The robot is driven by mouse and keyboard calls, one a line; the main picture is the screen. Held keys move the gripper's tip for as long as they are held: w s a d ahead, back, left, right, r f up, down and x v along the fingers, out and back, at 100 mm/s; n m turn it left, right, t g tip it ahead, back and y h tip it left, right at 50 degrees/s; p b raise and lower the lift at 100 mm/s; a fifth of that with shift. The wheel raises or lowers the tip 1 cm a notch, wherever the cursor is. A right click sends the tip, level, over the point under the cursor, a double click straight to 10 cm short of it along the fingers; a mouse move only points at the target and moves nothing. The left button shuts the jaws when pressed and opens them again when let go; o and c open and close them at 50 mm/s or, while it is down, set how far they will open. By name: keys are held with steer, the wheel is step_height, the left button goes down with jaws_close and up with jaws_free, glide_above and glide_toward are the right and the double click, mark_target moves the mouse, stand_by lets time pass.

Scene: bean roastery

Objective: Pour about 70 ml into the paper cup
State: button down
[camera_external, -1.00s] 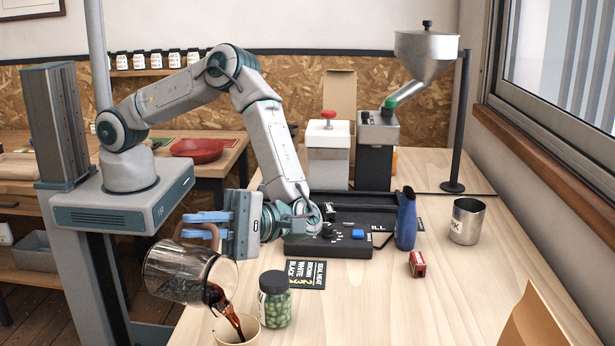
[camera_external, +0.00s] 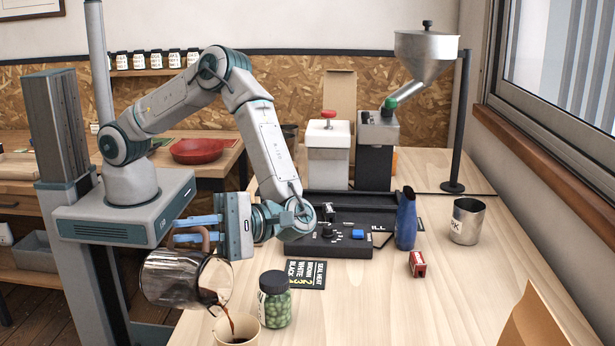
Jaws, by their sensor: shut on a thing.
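My gripper (camera_external: 200,229) is shut on the handle of a glass carafe (camera_external: 168,276) with dark coffee in it. The carafe is tilted to the right, its lip above the paper cup (camera_external: 236,331) at the table's front edge. A thin dark stream of coffee (camera_external: 231,322) runs from the lip into the cup. The cup is cut off by the bottom of the picture, and its liquid level cannot be read clearly.
A jar of green beans (camera_external: 275,302) stands close beside the cup on the right. A black label card (camera_external: 305,275), a small red box (camera_external: 417,264), a blue pouch (camera_external: 405,220) and a metal cup (camera_external: 467,221) stand or lie farther off. The table's front right is clear up to a brown paper bag (camera_external: 545,325).

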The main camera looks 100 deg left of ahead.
mark_target(174, 232)
steer(key=shift+s+a+f+m, duration=0.1)
steer(key=shift+s+f+m, duration=0.2)
steer(key=shift+s+f, duration=0.05)
steer(key=shift+r, duration=0.15)
steer(key=shift+s+f+m+y+b, duration=0.3)
steer(key=shift+s+f+b, duration=0.05)
steer(key=shift+b, duration=0.55)
steer(key=shift+s+a+f+m, duration=0.15)
steer(key=shift+s+m, duration=0.15)
steer(key=shift+m, duration=0.1)
steer(key=shift+s+f+m+y, duration=0.25)
steer(key=shift+f+m+y, duration=0.05)
steer(key=shift+m+y, duration=0.1)
steer(key=shift+s+a+m+t+y+p, duration=0.2)
steer(key=shift+s+m+t+y+p, duration=0.1)
steer(key=shift+s+m+t, duration=0.4)
steer(key=shift+w+f, duration=0.1)
steer(key=shift+w, duration=0.1)
